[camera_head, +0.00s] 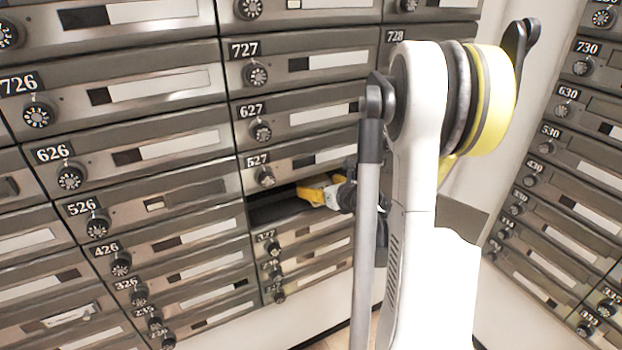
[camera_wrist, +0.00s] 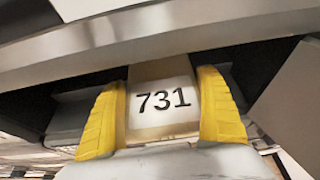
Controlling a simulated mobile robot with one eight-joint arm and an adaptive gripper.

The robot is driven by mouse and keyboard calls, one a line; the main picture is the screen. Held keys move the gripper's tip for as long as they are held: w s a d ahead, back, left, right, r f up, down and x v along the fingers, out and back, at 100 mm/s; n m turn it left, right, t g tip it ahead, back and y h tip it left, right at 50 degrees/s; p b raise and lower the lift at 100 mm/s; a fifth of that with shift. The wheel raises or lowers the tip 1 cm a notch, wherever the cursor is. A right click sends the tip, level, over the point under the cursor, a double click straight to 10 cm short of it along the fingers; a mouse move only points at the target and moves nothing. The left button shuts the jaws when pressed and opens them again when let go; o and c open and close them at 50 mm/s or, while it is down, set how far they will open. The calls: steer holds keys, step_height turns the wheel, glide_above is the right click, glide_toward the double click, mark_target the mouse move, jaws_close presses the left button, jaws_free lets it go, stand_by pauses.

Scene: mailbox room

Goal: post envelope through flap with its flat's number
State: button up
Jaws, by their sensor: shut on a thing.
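My gripper (camera_wrist: 162,112) has its yellow fingers shut on a tan envelope (camera_wrist: 160,68) with a white label reading 731. In the head view my gripper (camera_head: 318,192) is at a dark opening (camera_head: 275,208) in the column below the box numbered 527, above 327. The opening's own number is hidden or unreadable. In the wrist view the envelope's far part lies under a grey metal edge (camera_wrist: 150,32), with dark space around it. The envelope cannot be made out in the head view. No box numbered 731 is readable; 730 (camera_head: 587,48) shows on the right wall.
Rows of metal mailboxes with dials fill the left wall, including 727 (camera_head: 245,48), 627 (camera_head: 251,110) and 526 (camera_head: 80,208). The right wall has more, including 630 (camera_head: 568,92). My arm hides much of the column under 728 (camera_head: 396,36).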

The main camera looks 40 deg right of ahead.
mark_target(312, 178)
steer(key=shift+w+d, duration=0.2)
steer(key=shift+w, duration=0.6)
steer(key=b+x, duration=0.2)
steer(key=x, duration=0.1)
steer(key=shift+w+d+r, duration=0.1)
steer(key=shift+w+r, duration=0.2)
steer(key=shift+w, duration=0.05)
steer(key=shift+w+r, duration=0.1)
steer(key=shift+r, duration=0.15)
steer(key=shift+f, duration=0.25)
steer(key=o, duration=0.9)
steer(key=shift+o, duration=0.2)
